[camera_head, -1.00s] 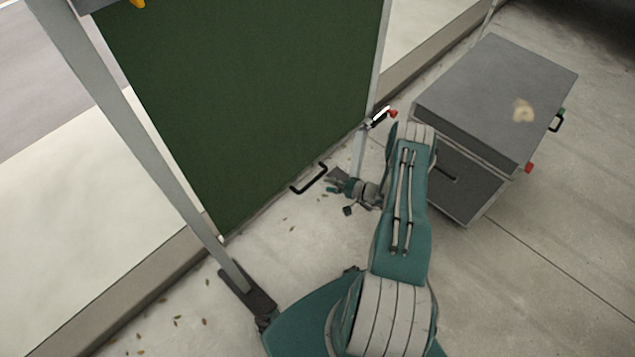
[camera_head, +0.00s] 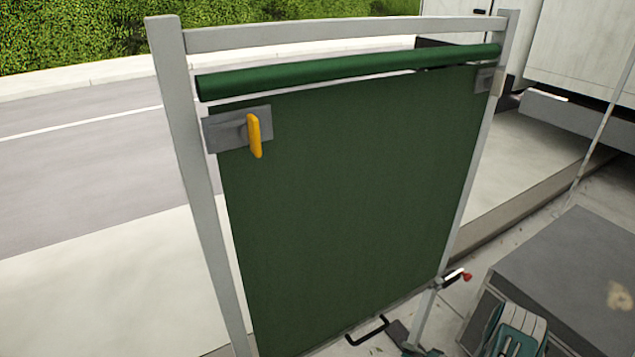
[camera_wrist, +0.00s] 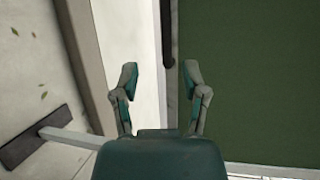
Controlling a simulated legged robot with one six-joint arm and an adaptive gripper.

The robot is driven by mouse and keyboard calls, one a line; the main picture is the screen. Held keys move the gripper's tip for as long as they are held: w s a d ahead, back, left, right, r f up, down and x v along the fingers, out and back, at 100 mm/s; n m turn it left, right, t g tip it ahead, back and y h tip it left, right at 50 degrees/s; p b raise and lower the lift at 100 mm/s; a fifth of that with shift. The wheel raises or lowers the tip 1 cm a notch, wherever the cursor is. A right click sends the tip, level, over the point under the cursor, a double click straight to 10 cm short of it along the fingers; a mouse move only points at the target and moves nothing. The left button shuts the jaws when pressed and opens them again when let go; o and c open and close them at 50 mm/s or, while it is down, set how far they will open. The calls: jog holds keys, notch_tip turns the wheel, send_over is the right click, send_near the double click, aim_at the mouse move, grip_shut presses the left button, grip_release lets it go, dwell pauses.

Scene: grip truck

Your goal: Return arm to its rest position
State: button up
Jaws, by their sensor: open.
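My gripper (camera_wrist: 160,78) is open in the wrist view, with its two teal-and-grey fingers spread apart and nothing between them. The green panel (camera_wrist: 250,80) lies to the right of the fingers, and a black handle (camera_wrist: 168,30) shows beyond the fingertips. In the head view, part of my arm (camera_head: 518,330) shows at the bottom right. My gripper is mostly hidden at the lower edge there, near the foot of the panel's right post.
The green panel (camera_head: 350,190) hangs in a grey frame (camera_head: 183,130) with a yellow handle (camera_head: 254,135). A grey box (camera_head: 575,275) stands at right, close to my arm. A frame foot (camera_wrist: 30,135) is at left in the wrist view. White truck (camera_head: 590,50) behind.

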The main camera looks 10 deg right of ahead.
jog(key=w+a+r+n+g, duration=0.1)
jog(key=a+r+n+g, duration=0.3)
jog(key=r, duration=0.7)
jog(key=w+a+r+n+g+h, duration=0.1)
jog(key=a+r+g, duration=0.3)
jog(key=r, duration=0.7)
jog(key=w+a+r+n+g, duration=0.1)
jog(key=a+r+n+g, duration=0.15)
jog(key=a+r, duration=0.6)
jog(key=s+a+r+n+t+h, duration=0.1)
jog(key=s+a+r+t+h, duration=0.1)
jog(key=s+r, duration=0.8)
jog(key=s+a+r+n+t+h, duration=0.2)
jog(key=s+a+r+h, duration=0.2)
jog(key=s+r+h, duration=0.3)
jog(key=s+r, duration=0.4)
jog(key=s, duration=0.1)
jog(key=shift+a, duration=0.25)
